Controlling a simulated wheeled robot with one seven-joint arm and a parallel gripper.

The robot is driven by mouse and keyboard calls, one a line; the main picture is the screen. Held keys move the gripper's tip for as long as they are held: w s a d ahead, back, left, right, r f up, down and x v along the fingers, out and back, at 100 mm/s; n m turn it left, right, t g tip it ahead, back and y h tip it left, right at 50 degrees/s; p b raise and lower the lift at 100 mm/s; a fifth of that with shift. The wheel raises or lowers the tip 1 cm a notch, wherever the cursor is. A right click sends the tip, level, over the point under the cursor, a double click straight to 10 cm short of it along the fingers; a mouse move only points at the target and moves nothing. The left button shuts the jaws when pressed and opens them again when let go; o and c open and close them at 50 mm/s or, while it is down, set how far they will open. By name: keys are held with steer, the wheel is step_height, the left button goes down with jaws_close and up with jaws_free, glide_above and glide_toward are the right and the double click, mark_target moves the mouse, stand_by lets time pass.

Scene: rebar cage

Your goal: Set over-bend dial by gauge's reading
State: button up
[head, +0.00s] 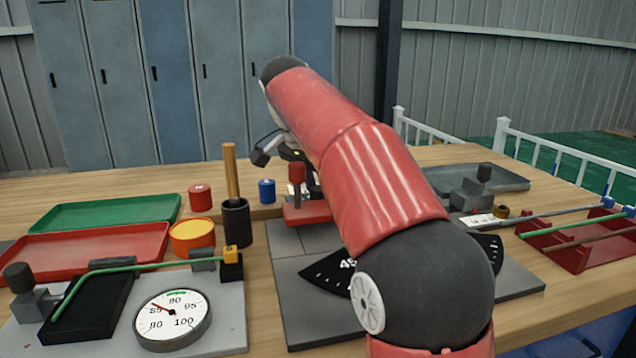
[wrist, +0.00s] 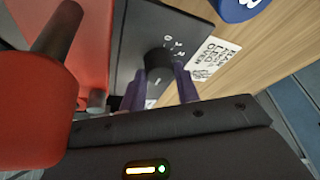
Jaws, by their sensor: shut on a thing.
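The over-bend dial is a dark round knob (wrist: 158,62) on a black plate (wrist: 138,28) with small white numerals around it. In the wrist view my gripper (wrist: 160,88) has its purple fingers on either side of the knob, shut on it. The numeral at its mark cannot be read surely. The round white gauge (head: 173,318) is at the front left in the head view. Its red needle points up and left, close to 85, left of the green band near 90. In the head view my arm hides the dial and most of my gripper.
A red block with a grey post (wrist: 40,95) stands close left of my gripper in the wrist view. A printed white label (wrist: 213,58) lies beside the dial plate. A green rod (head: 135,267) lies across the gauge fixture. Red (head: 90,254) and green trays stand at left.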

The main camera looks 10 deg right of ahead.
stand_by(0.4)
steer(key=o, duration=1)
steer(key=shift+v, duration=3.85)
